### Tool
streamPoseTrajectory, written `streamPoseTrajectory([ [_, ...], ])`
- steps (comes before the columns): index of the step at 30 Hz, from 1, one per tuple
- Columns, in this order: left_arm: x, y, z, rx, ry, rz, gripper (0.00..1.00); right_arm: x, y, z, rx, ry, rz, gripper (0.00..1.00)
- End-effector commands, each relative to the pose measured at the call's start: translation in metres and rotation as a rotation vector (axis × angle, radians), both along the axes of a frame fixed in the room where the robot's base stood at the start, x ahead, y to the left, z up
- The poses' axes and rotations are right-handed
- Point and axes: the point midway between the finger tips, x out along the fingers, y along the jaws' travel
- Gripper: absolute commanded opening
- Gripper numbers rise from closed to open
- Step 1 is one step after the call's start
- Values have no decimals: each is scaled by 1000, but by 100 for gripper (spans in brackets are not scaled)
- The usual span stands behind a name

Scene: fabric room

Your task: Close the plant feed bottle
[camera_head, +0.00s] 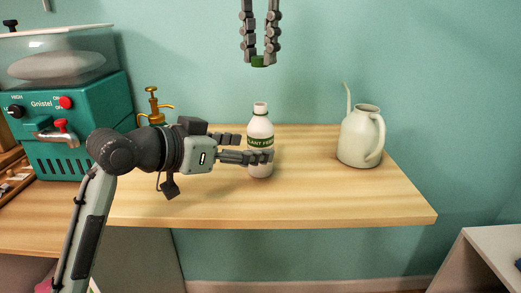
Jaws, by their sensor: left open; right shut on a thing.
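The plant feed bottle (260,128) is white with a green-lettered label and stands upright on the wooden table, its neck uncovered. My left gripper (258,149) is open at the bottle; its fingers reach it from the left at label height, and the lower finger overlaps the bottle's front. I cannot tell whether the fingers touch it. My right gripper (259,62) comes down from the top of the view, shut on a small green cap (258,61). The cap is held in the air above the bottle's neck, clearly apart from it.
A pale watering can (360,138) stands to the right on the wooden table (330,200). A brass sprayer (153,107) and a teal machine (75,130) stand at the left. The table is clear between bottle and watering can. A white shelf (490,250) is at lower right.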

Motion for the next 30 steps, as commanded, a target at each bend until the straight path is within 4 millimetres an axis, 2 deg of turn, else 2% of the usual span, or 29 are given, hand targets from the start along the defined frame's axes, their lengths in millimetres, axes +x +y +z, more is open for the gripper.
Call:
streamPoseTrajectory([
  [3, 13, -14, -7, 0, 2, -2, 67, 0, 0, 0, 0, 0, 0, 16],
  [9, 25, -25, -13, 0, 0, 0, 67, 0, 0, 0, 0, 0, 0, 16],
  [20, 27, -28, -14, 1, -1, 0, 67, 0, 0, 0, 0, 0, 0, 16],
  [30, 27, -28, -14, 1, 0, 0, 26, 0, 0, 0, 0, 0, 0, 16],
])
